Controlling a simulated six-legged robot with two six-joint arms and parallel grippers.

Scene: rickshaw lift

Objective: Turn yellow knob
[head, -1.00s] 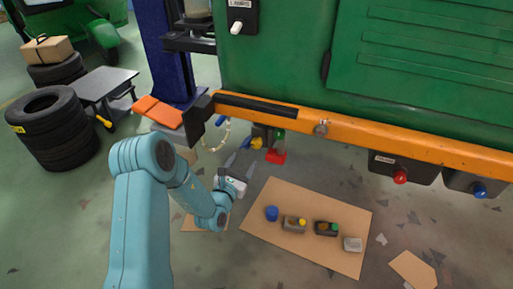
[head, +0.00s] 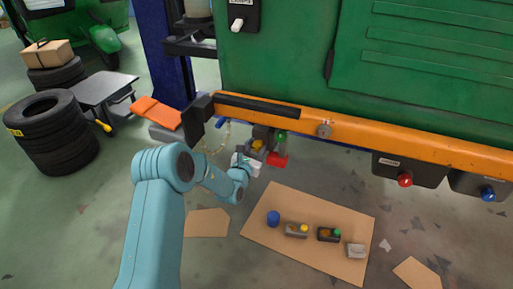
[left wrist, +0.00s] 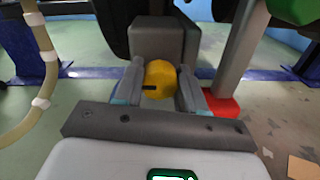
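The yellow knob (head: 257,144) is on a grey mount under the left end of the orange beam. In the left wrist view the yellow knob (left wrist: 160,80) is round with a small dark slot, in front of a grey block. My left gripper (left wrist: 162,84) is open, with one grey finger on each side of the knob. I cannot tell whether the fingers touch it. In the head view my left gripper (head: 251,156) partly covers the mount. My right gripper is in neither view.
A green knob (head: 280,137) and a red block (head: 277,160) are close to the right of the yellow knob. A pale hose (left wrist: 38,80) hangs at left. The orange beam (head: 380,142) runs above. A cardboard sheet (head: 268,240) with small parts lies on the floor.

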